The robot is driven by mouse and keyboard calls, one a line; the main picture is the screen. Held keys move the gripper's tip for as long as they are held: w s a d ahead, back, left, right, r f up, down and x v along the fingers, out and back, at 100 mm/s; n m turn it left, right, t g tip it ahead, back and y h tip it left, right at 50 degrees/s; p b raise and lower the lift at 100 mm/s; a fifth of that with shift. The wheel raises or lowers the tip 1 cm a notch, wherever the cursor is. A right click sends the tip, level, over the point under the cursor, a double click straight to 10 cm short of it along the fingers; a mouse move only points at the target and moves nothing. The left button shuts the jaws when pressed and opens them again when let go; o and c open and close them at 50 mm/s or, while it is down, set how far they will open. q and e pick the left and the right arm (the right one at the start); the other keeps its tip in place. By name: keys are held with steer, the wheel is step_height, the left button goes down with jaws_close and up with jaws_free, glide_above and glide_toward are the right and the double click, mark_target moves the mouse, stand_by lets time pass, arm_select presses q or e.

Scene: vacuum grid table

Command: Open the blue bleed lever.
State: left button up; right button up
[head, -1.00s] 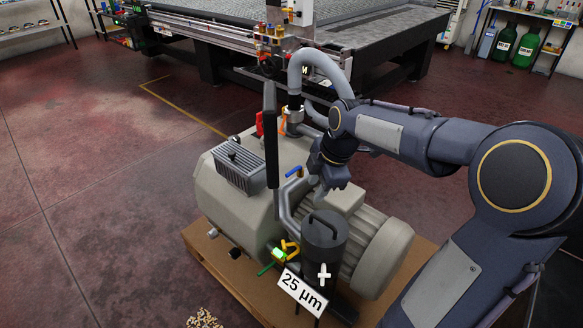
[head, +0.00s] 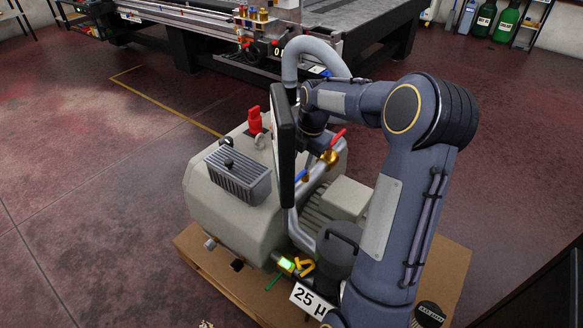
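The blue bleed lever (head: 303,175) shows as a small blue piece on the pipework of the grey pump (head: 215,200). It is just right of a dark upright panel (head: 284,150), which hides part of the area, so I cannot tell its full angle. My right gripper (head: 311,146) is above and behind the lever, near a brass valve (head: 329,158) with a red handle (head: 338,137). The panel and pipework partly hide its fingers, and I cannot tell whether they are open or touch anything. My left gripper is out of view.
The pump stands on a wooden pallet (head: 440,262). A grey hose (head: 300,48) arches behind it. A red fitting (head: 255,120) rises from its top. A dark canister (head: 338,248) and a green light (head: 287,264) are in front. The floor at left is clear.

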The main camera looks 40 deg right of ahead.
mark_target(297, 178)
steer(key=f, duration=0.4)
steer(key=w+f, duration=0.1)
steer(key=f, duration=0.2)
steer(key=shift+a+b, duration=0.2)
steer(key=shift+b, duration=0.2)
steer(key=shift+r, duration=0.1)
jaws_close()
